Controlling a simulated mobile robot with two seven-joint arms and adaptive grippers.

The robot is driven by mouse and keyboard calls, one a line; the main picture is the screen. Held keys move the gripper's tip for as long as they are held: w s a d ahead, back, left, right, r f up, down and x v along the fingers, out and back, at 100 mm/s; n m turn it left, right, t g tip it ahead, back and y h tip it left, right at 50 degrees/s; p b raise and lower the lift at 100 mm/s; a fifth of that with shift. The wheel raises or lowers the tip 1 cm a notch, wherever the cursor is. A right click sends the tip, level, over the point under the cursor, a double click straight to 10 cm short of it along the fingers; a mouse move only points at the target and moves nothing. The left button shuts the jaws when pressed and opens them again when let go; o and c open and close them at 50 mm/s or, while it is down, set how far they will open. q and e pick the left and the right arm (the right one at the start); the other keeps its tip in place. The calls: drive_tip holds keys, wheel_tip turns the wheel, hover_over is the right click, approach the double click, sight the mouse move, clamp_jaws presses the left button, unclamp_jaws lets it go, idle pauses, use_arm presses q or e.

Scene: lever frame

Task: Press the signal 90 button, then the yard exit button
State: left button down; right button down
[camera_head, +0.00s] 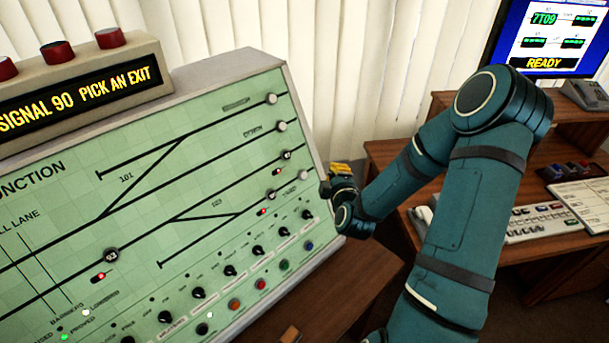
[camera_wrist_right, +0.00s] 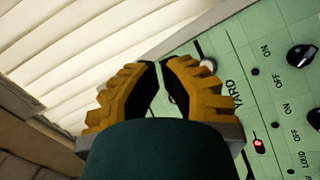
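The green panel (camera_head: 190,150) carries track lines, buttons and knobs. A dark round button (camera_head: 111,256), with white digits that seem to read 90, sits at lower left above a small red light. The pale yard exit button (camera_head: 303,175) is at the panel's right edge; in the right wrist view it (camera_wrist_right: 208,65) is beside the word YARD, partly behind a finger. My right gripper (camera_head: 340,170) is just off the panel's right edge, near that button. In the wrist view its yellow-backed fingers (camera_wrist_right: 161,65) are nearly together, with nothing held. My left gripper is out of view.
The amber display (camera_head: 80,97) reads SIGNAL 90 PICK AN EXIT, with red domes on top. Other pale exit buttons (camera_head: 272,99) are above the yard one. Knobs (camera_head: 258,250) and coloured buttons (camera_head: 284,265) line the lower panel. A desk with a READY monitor (camera_head: 548,38) stands right.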

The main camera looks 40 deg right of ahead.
sight(303, 175)
drive_tip(key=w+f+b, duration=0.2)
drive_tip(key=w+f, duration=0.2)
drive_tip(key=w, duration=0.3)
drive_tip(key=shift+w+a+b, duration=0.25)
drive_tip(key=shift+a+b, duration=0.15)
idle(1.2)
drive_tip(key=shift+w+f+b, duration=0.25)
drive_tip(key=shift+w+b, duration=0.15)
drive_tip(key=shift+b, duration=0.15)
drive_tip(key=shift+w+f+b, duration=0.2)
drive_tip(key=shift+w+b, duration=0.15)
drive_tip(key=shift+w, duration=0.05)
idle(0.7)
drive_tip(key=shift+s+a+r, duration=0.1)
drive_tip(key=shift+s, duration=0.05)
drive_tip(key=shift+s+r, duration=0.35)
drive_tip(key=shift+s, duration=0.3)
